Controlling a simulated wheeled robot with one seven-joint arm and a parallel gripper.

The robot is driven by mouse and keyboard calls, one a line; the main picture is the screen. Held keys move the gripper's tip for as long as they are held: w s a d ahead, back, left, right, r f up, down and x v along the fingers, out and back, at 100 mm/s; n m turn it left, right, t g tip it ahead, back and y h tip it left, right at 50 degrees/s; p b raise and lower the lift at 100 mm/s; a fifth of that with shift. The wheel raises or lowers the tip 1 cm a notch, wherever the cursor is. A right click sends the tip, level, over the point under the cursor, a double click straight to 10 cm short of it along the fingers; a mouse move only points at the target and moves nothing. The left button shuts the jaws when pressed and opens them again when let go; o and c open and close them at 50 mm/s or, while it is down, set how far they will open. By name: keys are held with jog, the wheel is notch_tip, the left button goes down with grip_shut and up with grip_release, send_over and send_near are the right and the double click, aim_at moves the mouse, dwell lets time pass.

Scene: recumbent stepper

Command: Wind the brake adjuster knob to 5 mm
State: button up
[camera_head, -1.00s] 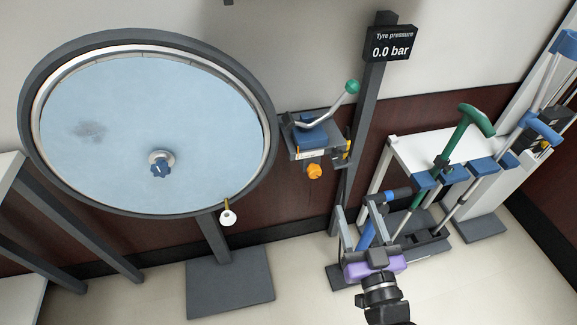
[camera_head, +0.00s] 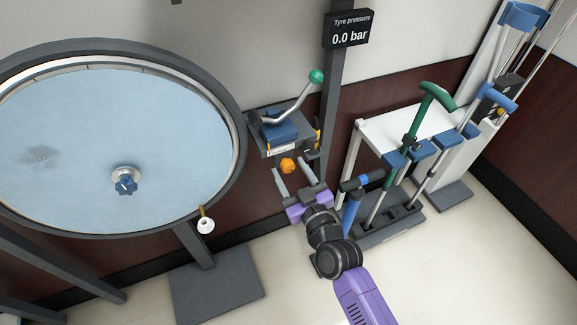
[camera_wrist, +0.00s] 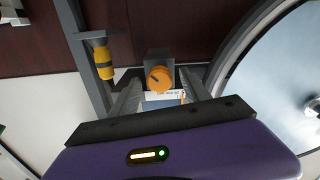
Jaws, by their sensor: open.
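An orange knob (camera_head: 288,165) sits under the grey bracket with the blue block and green-tipped lever (camera_head: 317,76). In the wrist view the knob (camera_wrist: 160,78) shows a dark mark line on its face, with a small white scale strip (camera_wrist: 163,95) beside it, too small to read. My gripper (camera_head: 296,176) is open, its two grey fingers pointing up toward the knob from below. In the wrist view the knob lies ahead, between the lines of the two fingers (camera_wrist: 162,100). I see no contact with the knob.
A large round blue-faced wheel (camera_head: 110,135) with a blue hub knob stands on the left. A grey post with the 0.0 bar display (camera_head: 348,29) rises behind. A blue pump (camera_head: 353,210) and a rack of crutches and canes (camera_head: 425,150) stand to the right.

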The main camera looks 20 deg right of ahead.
jog(key=shift+w, duration=0.7)
grip_shut()
jog(key=shift+m, duration=0.3)
jog(key=m, duration=0.4)
jog(key=shift+m, duration=2)
jog(key=shift+d, duration=0.1)
